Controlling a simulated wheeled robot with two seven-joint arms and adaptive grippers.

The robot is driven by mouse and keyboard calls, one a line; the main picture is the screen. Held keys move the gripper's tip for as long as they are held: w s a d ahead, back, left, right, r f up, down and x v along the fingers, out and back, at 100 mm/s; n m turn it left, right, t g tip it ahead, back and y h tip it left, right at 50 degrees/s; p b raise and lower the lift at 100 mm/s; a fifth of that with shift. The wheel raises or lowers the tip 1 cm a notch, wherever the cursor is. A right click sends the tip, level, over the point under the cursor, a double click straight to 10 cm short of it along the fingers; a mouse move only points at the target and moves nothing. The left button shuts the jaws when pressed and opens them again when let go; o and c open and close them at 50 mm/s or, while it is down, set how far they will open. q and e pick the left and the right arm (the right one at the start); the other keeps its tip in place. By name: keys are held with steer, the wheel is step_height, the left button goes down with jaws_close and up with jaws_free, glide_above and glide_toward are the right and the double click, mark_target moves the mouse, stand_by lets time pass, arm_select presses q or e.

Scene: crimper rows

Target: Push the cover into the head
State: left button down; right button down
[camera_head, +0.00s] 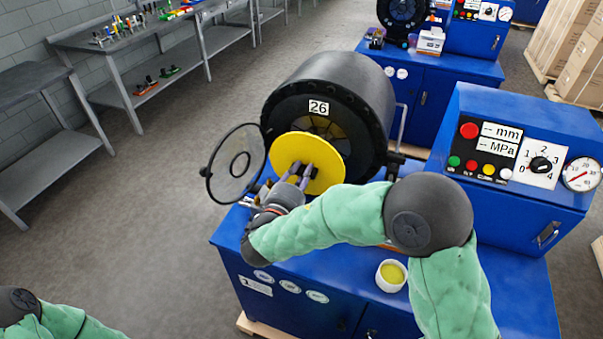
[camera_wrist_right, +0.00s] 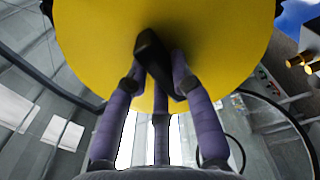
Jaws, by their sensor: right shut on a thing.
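The round yellow cover (camera_head: 328,153) stands on edge in front of the black crimper head (camera_head: 340,80) marked 26. The cover overlaps the lower left of the head's dark opening, whose upper part stays visible above it. I cannot tell whether the cover touches the head. My right gripper (camera_head: 301,173) is shut on the cover's dark central handle. In the right wrist view the purple fingers close around the handle (camera_wrist_right: 152,55), and the yellow disc (camera_wrist_right: 85,35) fills the upper middle. Only part of my left arm shows at the lower left; its gripper is out of view.
A round grey hinged door (camera_head: 237,165) stands open left of the head. The blue cabinet (camera_head: 300,315) carries the machine, a white cup with yellow contents (camera_head: 391,275) and a control box (camera_head: 520,200) at right. Open floor lies left, before grey benches (camera_head: 130,50).

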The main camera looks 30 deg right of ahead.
mark_target(305, 165)
steer(key=shift+f, duration=0.1)
steer(key=shift+b+x, duration=1.4)
steer(key=shift+x, duration=1.4)
steer(key=shift+b, duration=0.45)
steer(key=shift+b, duration=1.1)
steer(key=shift+b+x, duration=0.65)
steer(key=shift+x, duration=0.75)
steer(key=c, duration=1)
jaws_free()
